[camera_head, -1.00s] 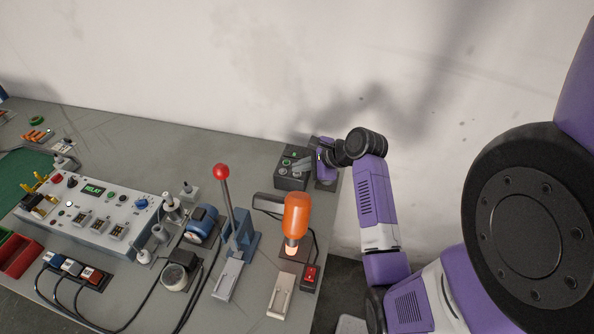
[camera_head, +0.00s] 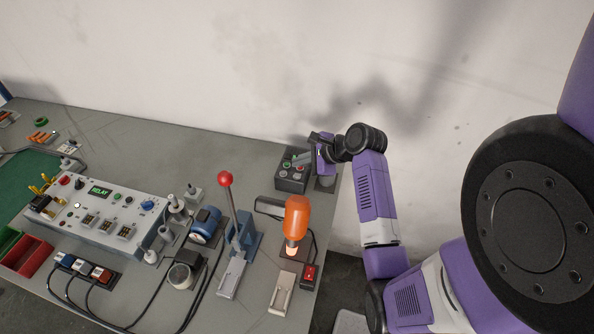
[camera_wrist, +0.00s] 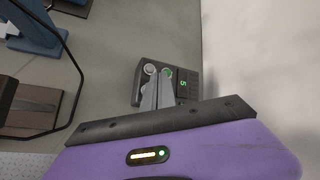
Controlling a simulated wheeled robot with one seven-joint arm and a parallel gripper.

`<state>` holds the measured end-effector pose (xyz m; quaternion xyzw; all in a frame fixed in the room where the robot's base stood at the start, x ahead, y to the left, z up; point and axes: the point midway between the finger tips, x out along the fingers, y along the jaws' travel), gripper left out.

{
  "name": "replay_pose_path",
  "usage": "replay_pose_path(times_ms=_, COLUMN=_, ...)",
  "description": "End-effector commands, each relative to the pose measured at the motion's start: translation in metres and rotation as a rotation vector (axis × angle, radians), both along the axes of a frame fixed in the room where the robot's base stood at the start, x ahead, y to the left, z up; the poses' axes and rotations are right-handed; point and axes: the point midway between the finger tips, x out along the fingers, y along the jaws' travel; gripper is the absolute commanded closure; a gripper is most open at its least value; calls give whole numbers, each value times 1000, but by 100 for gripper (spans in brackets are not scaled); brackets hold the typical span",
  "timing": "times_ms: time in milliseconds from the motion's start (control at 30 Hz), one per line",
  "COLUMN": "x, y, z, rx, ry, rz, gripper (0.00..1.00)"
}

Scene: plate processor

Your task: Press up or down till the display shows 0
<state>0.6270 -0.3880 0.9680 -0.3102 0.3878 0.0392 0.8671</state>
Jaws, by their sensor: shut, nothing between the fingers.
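A dark control box (camera_head: 291,184) stands at the right end of the bench near the wall. The wrist view also shows this box (camera_wrist: 138,88), with a pale round button (camera_wrist: 150,69), a green-ringed button (camera_wrist: 168,71) and a small display (camera_wrist: 183,84). The display has a green digit that looks like a 5, turned sideways. My gripper (camera_head: 295,163) is shut and empty, with its fingertips over the box's top face. In the wrist view, the fingertips (camera_wrist: 160,82) lie close to the two buttons and partly cover the box. I cannot tell whether they touch a button.
A lever with a red knob (camera_head: 225,179), an orange lamp-like tool (camera_head: 297,219) and a red switch (camera_head: 310,273) stand in front of the box. A white panel labelled RELAY (camera_head: 100,214) is further left. The bench behind them is mostly clear.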

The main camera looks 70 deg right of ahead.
Motion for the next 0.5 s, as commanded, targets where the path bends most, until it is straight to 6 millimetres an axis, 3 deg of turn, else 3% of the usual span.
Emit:
replay_pose_path(times_ms=267, x=0, y=0, z=24, rx=-2, ry=-1, rz=0, gripper=100)
replay_pose_path(times_ms=500, x=0, y=0, z=26, rx=1, ry=0, rz=-1, gripper=100)
